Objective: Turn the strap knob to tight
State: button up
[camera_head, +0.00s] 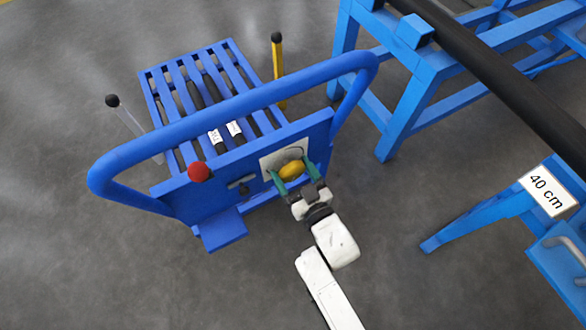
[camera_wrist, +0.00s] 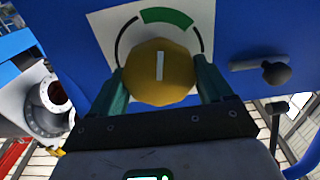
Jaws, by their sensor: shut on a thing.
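The strap knob (camera_head: 291,171) is yellow and faceted, on a pale plate on the blue end panel of a cart. In the wrist view the knob (camera_wrist: 160,85) shows a white line pointing up, toward a green arc (camera_wrist: 167,16) on the plate (camera_wrist: 98,25). Dark arcs lie on both sides of the green one. My gripper (camera_head: 293,174) has green fingers, one on each side of the knob. It is shut on the knob, and in the wrist view my gripper (camera_wrist: 160,70) reaches it from below. The knob's underside is partly hidden by my gripper.
The blue cart (camera_head: 225,180) has a round push bar (camera_head: 240,112) arching over the panel, close above my gripper. A red ball (camera_head: 199,172) and a dark handle (camera_wrist: 262,69) sit beside the plate. A blue stand (camera_head: 400,110) carries a black pipe at right.

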jog(key=shift+d+f+m, duration=0.1)
jog(key=shift+f+m, duration=0.05)
jog(key=shift+m, duration=0.45)
jog(key=o, duration=1)
jog(key=shift+c, duration=0.2)
jog(key=p+v, duration=0.1)
jog(key=v, duration=0.9)
jog(key=shift+s+d, duration=0.25)
jog(key=shift+s, duration=0.1)
